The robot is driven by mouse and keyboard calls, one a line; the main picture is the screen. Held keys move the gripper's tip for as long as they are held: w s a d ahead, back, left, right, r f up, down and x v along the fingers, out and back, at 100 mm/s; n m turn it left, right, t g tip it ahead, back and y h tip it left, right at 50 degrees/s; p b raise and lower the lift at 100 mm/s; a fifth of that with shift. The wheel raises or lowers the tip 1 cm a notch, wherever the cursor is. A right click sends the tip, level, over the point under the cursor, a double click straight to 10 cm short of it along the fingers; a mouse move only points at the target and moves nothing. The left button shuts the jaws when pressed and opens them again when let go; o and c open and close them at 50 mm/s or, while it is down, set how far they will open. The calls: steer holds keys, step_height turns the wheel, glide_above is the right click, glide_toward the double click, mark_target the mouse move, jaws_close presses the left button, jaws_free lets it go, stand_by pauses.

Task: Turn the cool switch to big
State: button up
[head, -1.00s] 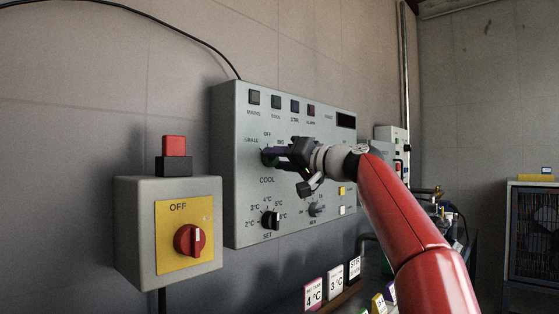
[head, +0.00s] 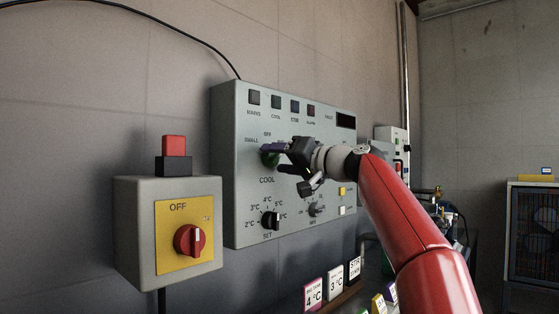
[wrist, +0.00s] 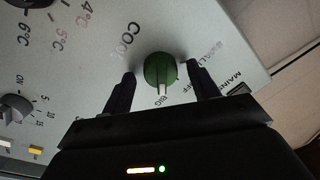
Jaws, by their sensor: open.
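The green cool switch (head: 268,159) is on the grey control panel, above the word COOL, and partly hidden by my fingers in the head view. In the wrist view the green knob (wrist: 160,68) shows whole. Its white pointer is turned away from OFF, to the side opposite SMALL. My gripper (head: 273,158) is open, with one finger above and one below the knob in the head view. In the wrist view my gripper (wrist: 160,70) has a dark finger on each side of the knob, with gaps showing.
Below are the black SET knob (head: 270,220) and a grey knob (head: 316,209). A grey box with a red rotary switch (head: 189,241) stands out at the left. Label cards (head: 335,282) stand on a ledge below the panel.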

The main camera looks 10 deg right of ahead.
steer(key=b+v, duration=0.3)
steer(key=v, duration=0.4)
steer(key=shift+s+d, duration=0.2)
steer(key=shift+s, duration=0.1)
